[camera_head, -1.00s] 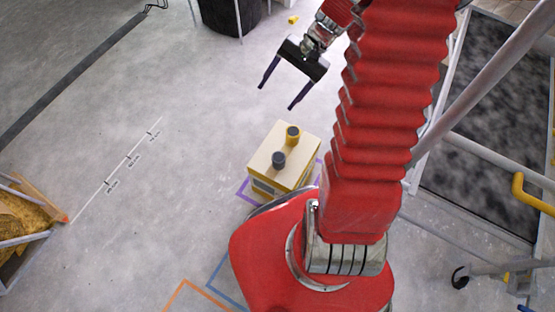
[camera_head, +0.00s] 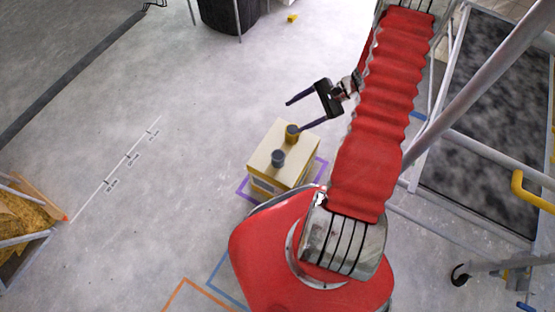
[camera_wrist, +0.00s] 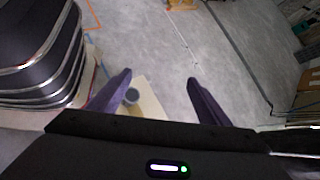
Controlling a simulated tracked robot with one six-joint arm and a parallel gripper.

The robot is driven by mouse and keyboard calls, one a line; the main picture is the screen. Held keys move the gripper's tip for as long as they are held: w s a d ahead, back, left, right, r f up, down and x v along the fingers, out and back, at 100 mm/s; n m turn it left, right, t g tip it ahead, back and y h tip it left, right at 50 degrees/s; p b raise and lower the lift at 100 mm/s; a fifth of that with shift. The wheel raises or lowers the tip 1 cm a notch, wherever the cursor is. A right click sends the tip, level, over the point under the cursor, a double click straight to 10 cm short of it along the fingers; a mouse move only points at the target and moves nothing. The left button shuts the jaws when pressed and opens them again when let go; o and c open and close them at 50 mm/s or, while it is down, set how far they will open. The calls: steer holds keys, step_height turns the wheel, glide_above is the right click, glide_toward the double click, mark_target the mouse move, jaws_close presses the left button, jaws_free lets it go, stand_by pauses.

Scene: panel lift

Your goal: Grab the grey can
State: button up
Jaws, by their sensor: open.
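The grey can (camera_head: 278,158) stands upright on top of a cream box (camera_head: 268,147). A yellow can with a dark top (camera_head: 292,134) stands behind it to the right on the same box. My gripper (camera_head: 294,117) is open and empty, with dark purple fingers spread, above and behind the cans in the head view. In the wrist view the grey can (camera_wrist: 131,96) shows beside the left finger of my gripper (camera_wrist: 160,80), with the box (camera_wrist: 150,99) around it. The yellow can is not seen in the wrist view.
Purple floor tape (camera_head: 244,189) surrounds the box's base. A metal frame with rails (camera_head: 470,150) stands at the right. A bin with yellow contents (camera_head: 22,217) is at the left edge. The floor left of the box is clear.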

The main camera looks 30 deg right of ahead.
steer(key=s+d+f+m+t, duration=0.1)
steer(key=s+f+m+t, duration=0.15)
steer(key=f, duration=0.35)
steer(key=s+d+f+m+t, duration=0.1)
steer(key=d+f+m, duration=0.15)
steer(key=f, duration=0.45)
steer(key=m+t, duration=0.3)
steer(key=m, duration=0.2)
glide_toward(279, 157)
steer(key=v, duration=0.3)
steer(key=shift+d+f, duration=0.15)
steer(key=shift+d, duration=0.2)
steer(key=shift+w+a, duration=0.1)
steer(key=shift+f+x, duration=0.2)
steer(key=shift+x, duration=3.85)
steer(key=shift+x, duration=2.7)
steer(key=shift+f, duration=0.1)
steer(key=shift+c, duration=0.5)
steer(key=c, duration=1.2)
